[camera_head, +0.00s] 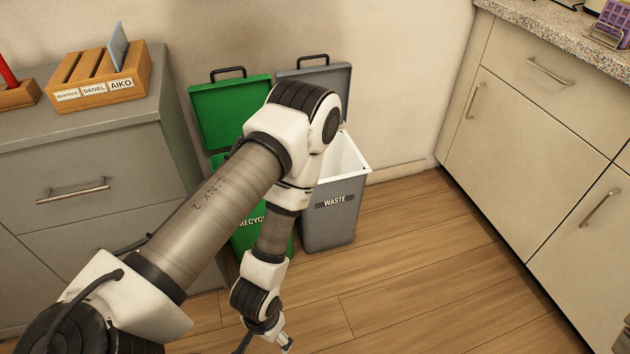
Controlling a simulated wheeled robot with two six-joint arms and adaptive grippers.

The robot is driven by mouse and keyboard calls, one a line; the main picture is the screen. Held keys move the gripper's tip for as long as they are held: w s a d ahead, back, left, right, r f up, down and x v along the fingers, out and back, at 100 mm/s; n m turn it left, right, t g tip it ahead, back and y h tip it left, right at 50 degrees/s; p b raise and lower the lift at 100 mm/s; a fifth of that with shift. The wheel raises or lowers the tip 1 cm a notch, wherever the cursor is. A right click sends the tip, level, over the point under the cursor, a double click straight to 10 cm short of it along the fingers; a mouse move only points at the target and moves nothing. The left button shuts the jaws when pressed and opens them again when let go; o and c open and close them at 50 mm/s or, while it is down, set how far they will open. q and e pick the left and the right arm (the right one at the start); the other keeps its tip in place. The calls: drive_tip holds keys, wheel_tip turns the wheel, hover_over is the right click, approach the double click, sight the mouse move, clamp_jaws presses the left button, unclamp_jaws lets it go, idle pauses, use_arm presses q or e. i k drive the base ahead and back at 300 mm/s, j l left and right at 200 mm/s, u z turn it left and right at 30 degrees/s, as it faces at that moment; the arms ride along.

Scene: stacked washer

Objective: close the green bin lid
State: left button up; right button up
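The green bin's lid (232,113) stands open, tilted up near the wall, with a black handle on its top edge. The green bin (246,240), lettered RECYC..., is mostly hidden behind my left arm. My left gripper (264,345) points down at the bottom edge of the view, in front of and below the green bin, apart from the lid. Its fingers are partly cut off by the frame, so their opening is unclear. I see nothing held in the visible part. My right gripper is out of view.
A grey WASTE bin (335,212) with its lid (322,82) open stands right beside the green bin. A grey cabinet (95,165) holding a wooden organizer (100,82) is at left. Beige cabinets (540,120) stand at right. Wood floor (420,260) is clear between.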

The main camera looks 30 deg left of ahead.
sight(222, 109)
drive_tip(key=u, duration=1.5)
